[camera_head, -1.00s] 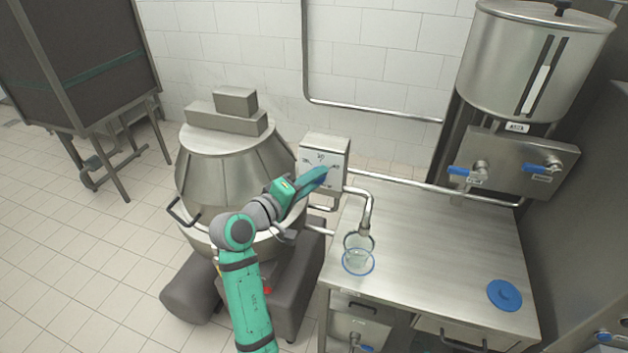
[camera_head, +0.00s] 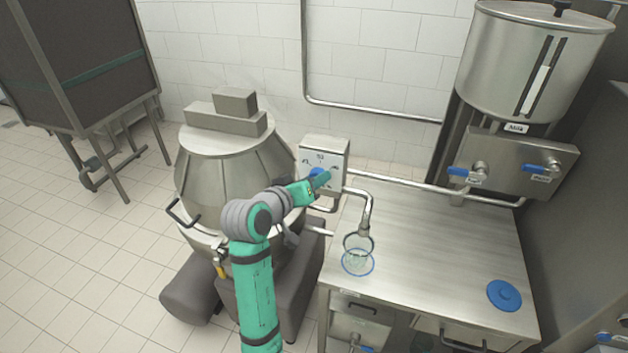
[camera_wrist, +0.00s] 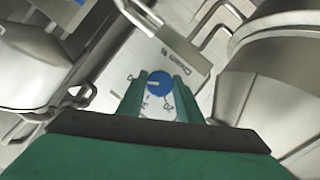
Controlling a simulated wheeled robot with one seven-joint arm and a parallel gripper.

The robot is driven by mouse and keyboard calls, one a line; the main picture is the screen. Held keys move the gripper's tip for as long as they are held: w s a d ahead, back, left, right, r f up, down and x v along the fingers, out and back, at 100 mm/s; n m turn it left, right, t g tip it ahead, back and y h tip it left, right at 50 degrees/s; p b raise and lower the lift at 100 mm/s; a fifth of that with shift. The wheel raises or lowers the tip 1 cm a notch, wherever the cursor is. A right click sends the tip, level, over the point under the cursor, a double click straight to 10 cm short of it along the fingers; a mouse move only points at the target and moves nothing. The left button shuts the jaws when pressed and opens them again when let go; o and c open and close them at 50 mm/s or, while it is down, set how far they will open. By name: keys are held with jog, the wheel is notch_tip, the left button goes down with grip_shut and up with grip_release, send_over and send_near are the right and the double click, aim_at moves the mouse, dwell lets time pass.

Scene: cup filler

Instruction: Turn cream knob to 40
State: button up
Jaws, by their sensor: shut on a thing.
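A blue round knob (camera_wrist: 158,84) with a pale pointer mark sits on the face of a steel control box (camera_head: 325,150). It also shows in the head view (camera_head: 315,173), partly covered by my gripper. My gripper (camera_wrist: 160,92) has its two green fingers on either side of the knob and is shut on it. It also shows in the head view (camera_head: 322,180) at the box front. Printed numbers around the knob are small; one looks like 20 in the wrist view.
A clear glass cup (camera_head: 358,262) stands under a curved spout (camera_head: 366,215) on the steel counter (camera_head: 440,250). A blue lid (camera_head: 504,295) lies at right. A large mixing vessel (camera_head: 215,165) is behind my arm. A milk tank (camera_head: 540,60) stands at upper right.

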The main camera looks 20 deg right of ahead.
dwell(0.4)
jog(key=o, duration=1)
jog(key=shift+o, duration=0.2)
jog(key=v, duration=1)
jog(key=shift+s+a+r, duration=0.15)
jog(key=shift+s+a, duration=0.1)
